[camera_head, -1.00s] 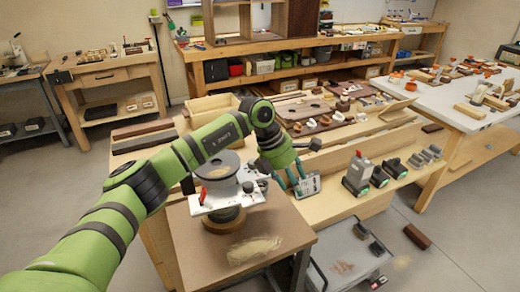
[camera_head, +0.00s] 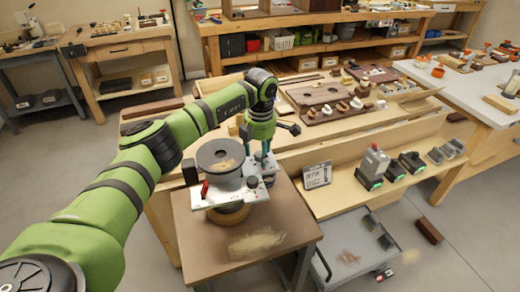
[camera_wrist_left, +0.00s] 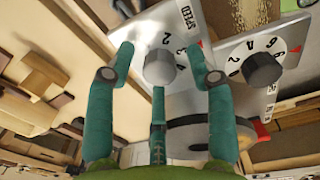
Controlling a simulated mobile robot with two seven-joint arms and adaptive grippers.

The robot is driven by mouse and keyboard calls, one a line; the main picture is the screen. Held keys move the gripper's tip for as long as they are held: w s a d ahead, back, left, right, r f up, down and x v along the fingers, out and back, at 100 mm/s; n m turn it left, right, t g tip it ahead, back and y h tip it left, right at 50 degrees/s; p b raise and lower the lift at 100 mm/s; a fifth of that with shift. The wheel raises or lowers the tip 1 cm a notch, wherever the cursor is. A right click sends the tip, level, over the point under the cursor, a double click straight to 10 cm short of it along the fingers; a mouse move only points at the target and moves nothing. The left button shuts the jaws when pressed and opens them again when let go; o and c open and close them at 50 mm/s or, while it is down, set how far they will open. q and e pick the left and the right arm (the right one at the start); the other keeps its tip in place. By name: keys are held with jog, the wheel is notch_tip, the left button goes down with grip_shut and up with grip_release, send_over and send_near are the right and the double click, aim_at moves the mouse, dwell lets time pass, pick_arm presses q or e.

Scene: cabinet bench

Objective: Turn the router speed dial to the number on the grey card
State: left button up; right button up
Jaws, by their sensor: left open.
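The router (camera_head: 221,172) stands on a small brown table, with a dark round top, a white plate and a red lever. In the left wrist view its speed dial has a grey round knob (camera_wrist_left: 160,67) on a pale plate marked SPEED. The numbers by the knob are partly hidden. My left gripper (camera_head: 261,164) is open, pointing down at the router's right side. In the wrist view, its teal fingers (camera_wrist_left: 159,58) are spread to either side of the speed knob; contact cannot be told. The grey card (camera_head: 317,175) stands on the bench to the right, its writing too small to read.
Sawdust lies on the brown table (camera_head: 200,258). Grey tools with green parts (camera_head: 373,167) stand on the bench right of the card. A low grey cart (camera_head: 350,255) stands below.

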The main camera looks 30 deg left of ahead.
pick_arm(q)
grip_shut()
jog(key=n, duration=0.4)
jog(key=shift+b, duration=0.3)
jog(key=n, duration=1.1)
jog(key=shift+g, duration=0.3)
jog(key=n+p, duration=0.1)
jog(key=n, duration=0.3)
jog(key=shift+n, duration=0.3)
pick_arm(e)
jog(key=shift+a+r, duration=0.1)
jog(key=shift+r, duration=0.2)
